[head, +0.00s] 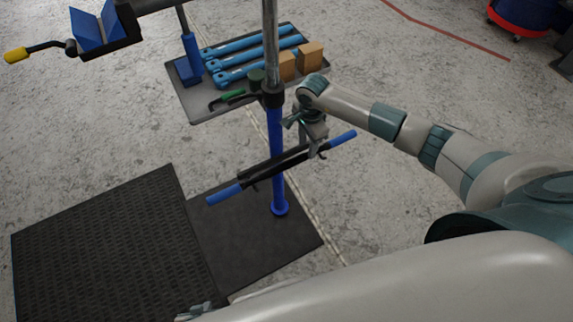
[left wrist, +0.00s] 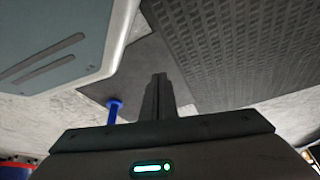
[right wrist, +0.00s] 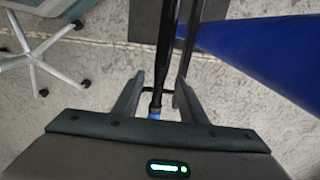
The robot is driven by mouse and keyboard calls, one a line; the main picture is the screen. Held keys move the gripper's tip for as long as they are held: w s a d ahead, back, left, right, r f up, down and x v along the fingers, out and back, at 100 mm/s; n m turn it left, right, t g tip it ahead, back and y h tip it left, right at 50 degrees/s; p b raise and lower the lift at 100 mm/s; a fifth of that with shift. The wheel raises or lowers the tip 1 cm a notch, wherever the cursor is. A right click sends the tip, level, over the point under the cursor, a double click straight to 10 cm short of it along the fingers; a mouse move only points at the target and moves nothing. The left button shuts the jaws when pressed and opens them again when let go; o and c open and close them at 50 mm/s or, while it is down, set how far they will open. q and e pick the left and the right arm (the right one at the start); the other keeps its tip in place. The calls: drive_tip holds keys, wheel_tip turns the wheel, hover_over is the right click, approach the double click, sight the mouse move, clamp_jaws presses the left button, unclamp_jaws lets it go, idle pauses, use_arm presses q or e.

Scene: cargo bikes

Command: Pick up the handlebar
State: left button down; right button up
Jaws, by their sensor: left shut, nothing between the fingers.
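The handlebar (head: 280,167) is a dark bar with blue grips, slanting across the blue post of the repair stand in the head view. My right gripper (head: 318,150) is at its right part, beside the right blue grip. In the right wrist view the dark bar (right wrist: 157,88) lies between the spread fingers of my right gripper (right wrist: 158,90), with gaps visible on both sides. My left gripper (head: 195,313) is at the bottom edge of the head view, far from the handlebar; its fingers (left wrist: 158,95) are shut and empty in the left wrist view.
The stand's post (head: 276,145) rises from a dark base plate (head: 250,240). A grey tray (head: 197,108) above holds blue tools and orange-brown blocks. A black textured mat (head: 100,245) lies at left. A wheeled stool base (right wrist: 35,55) shows in the right wrist view.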

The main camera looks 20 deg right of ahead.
sight(305, 155)
drive_tip(key=shift+w+a+f+p, duration=0.1)
drive_tip(key=shift+f+p, duration=0.1)
drive_tip(key=shift+f, duration=1)
drive_tip(key=shift+a+f+p, duration=0.1)
drive_tip(key=shift+f+p, duration=0.1)
drive_tip(key=shift+f, duration=0.95)
clamp_jaws()
